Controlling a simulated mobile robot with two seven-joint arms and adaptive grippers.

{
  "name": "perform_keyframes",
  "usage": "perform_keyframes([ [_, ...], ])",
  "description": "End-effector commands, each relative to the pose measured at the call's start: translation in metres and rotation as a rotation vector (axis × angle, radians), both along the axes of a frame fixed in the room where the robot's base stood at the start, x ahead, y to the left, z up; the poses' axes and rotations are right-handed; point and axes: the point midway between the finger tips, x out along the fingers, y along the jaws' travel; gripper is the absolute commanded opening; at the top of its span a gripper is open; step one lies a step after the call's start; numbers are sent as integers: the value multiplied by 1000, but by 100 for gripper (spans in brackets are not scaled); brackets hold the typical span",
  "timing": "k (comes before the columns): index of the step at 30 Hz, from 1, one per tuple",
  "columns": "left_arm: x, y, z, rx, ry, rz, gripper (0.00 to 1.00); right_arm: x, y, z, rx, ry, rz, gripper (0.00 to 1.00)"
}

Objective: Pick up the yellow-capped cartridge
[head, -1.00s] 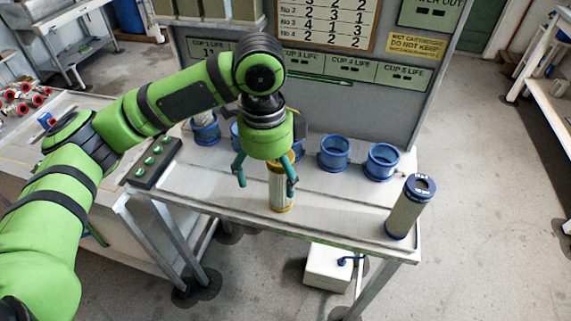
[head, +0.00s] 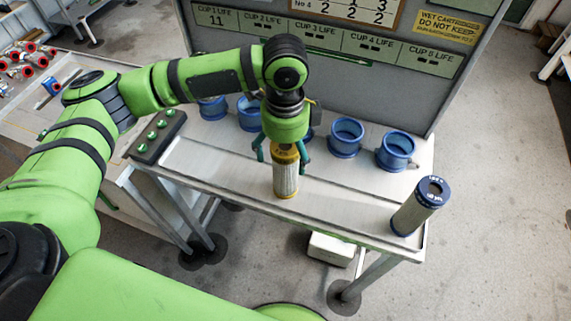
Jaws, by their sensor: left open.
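The yellow-capped cartridge (head: 286,180) stands upright on the white bench near its front edge, with a pale ribbed body. My left gripper (head: 283,158) is open and points down over it. Its two teal fingers are on either side of the yellow cap, and the palm hides part of the cap's top. I cannot tell whether the fingers touch the cartridge. My right gripper is not in view; a large green arm part of mine fills the bottom left.
A blue-capped cartridge (head: 417,208) stands at the bench's right end. Several blue cups, including one at right (head: 395,151), line the back below the grey panel (head: 340,85). A button box (head: 158,135) sits at the left. The bench surface (head: 345,205) between the cartridges is clear.

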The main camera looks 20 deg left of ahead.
Motion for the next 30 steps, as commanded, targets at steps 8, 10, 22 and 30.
perform_keyframes([
  [8,0,0,-1,-1,-1,1,67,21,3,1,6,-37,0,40],
  [10,0,0,-1,-1,-1,1,39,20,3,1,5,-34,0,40],
  [22,0,0,-1,0,0,1,3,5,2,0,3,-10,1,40],
  [30,1,-1,22,-3,-4,1,3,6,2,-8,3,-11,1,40],
])
